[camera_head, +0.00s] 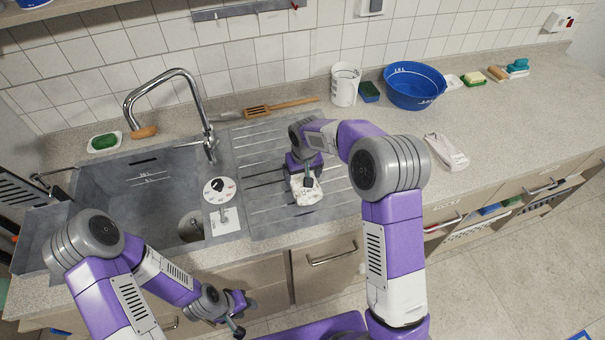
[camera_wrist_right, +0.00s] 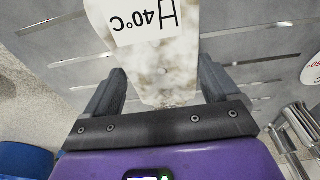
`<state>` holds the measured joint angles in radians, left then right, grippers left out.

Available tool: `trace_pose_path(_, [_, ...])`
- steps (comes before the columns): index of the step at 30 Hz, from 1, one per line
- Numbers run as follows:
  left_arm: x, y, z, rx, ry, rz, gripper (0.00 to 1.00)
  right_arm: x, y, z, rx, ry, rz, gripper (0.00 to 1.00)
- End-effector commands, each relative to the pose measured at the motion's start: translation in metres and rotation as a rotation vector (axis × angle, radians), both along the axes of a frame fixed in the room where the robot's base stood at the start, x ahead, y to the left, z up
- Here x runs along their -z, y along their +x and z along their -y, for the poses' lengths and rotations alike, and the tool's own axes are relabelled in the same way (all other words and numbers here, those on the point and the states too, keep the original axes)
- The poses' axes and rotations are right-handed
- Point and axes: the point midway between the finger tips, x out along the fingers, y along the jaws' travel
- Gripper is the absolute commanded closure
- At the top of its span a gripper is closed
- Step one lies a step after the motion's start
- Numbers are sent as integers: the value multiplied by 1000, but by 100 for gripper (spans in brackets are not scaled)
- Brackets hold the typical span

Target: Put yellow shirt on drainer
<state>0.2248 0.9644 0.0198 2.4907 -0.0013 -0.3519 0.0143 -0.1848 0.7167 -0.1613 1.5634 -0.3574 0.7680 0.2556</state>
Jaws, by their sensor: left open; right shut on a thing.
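My right gripper (camera_head: 305,177) is shut on a small pale, brown-mottled item (camera_head: 307,195) over the grey ridged drainer (camera_head: 262,210). In the right wrist view the item (camera_wrist_right: 160,72) lies between the two fingers and carries a white label reading 40°C. It looks off-white, and no clearly yellow shirt shows. I cannot tell whether it touches the drainer. My left gripper (camera_head: 238,312) is open and empty, low in front of the counter.
The sink (camera_head: 130,195) with a tall faucet (camera_head: 190,85) is left of the drainer. A white item (camera_head: 447,152) lies on the counter at right. The drainer's left half is clear.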

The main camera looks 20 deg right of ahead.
Motion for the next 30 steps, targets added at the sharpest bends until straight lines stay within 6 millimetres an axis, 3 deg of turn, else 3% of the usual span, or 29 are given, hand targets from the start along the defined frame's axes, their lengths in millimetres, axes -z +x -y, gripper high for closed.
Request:
trace_pose_path(4, [3, 0, 0, 0, 0, 0, 57, 3, 1, 0, 0, 0, 2, 58])
trace_pose_path(5, [3, 0, 0, 0, 0, 0, 57, 3, 0, 0, 0, 0, 0, 8])
trace_pose_path(6, [2, 0, 0, 0, 0, 0, 57, 3, 0, 0, 0, 0, 0, 2])
trace_pose_path(17, [-1, 0, 0, 0, 0, 0, 57, -6, 0, 0, 0, 0, 3, 0])
trace_pose_path(30, [-13, 0, 0, 0, 0, 0, 57, -93, -13, 0, -1, 1, 5, 0])
